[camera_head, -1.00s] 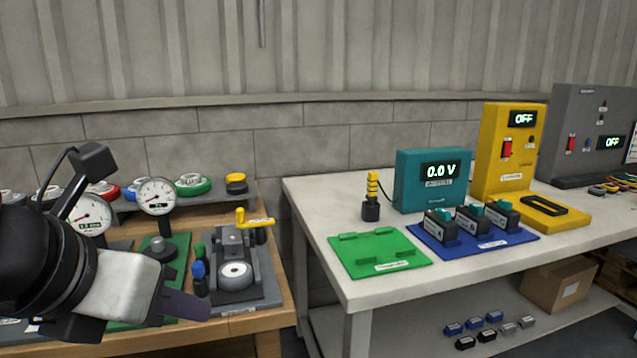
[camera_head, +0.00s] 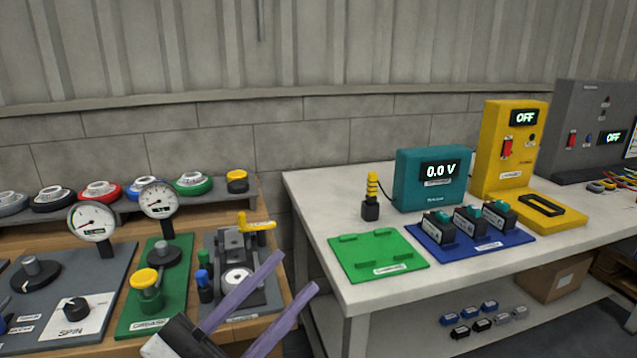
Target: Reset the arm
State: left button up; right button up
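My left gripper (camera_head: 297,271) comes in at the bottom centre. Its two purple fingers are spread apart, with nothing between them. In the picture the fingers overlap the front right corner of the wooden bench (camera_head: 220,332) and the grey clamp fixture (camera_head: 236,276); whether they touch anything cannot be told. My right gripper is out of view.
On the wooden bench stand two dial gauges (camera_head: 91,222), a green board with a yellow-topped knob (camera_head: 146,278) and a grey SPIN panel (camera_head: 72,310). The white table (camera_head: 372,290) at right holds a green plate (camera_head: 378,255), a teal meter (camera_head: 430,180) and a yellow box (camera_head: 510,150).

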pick_arm(q)
jog(key=w+a+f+n+y+p, duration=0.1)
jog(key=a+f+n+y, duration=0.5)
jog(key=f, duration=0.6)
jog(key=a+f+n+y+p, duration=0.1)
jog(key=a+f+n+y, duration=0.2)
jog(key=f+n+y, duration=0.75)
jog(key=s+a+f+g, duration=0.1)
jog(key=s+f+g, duration=0.2)
jog(key=s+f, duration=0.4)
jog(key=s+a+f+n+g, duration=0.1)
jog(key=s+f+g, duration=0.2)
jog(key=s+f, duration=0.4)
notch_tip(320, 180, down, 5)
jog(key=shift+s+p, duration=0.35)
jog(key=shift+p, duration=0.1)
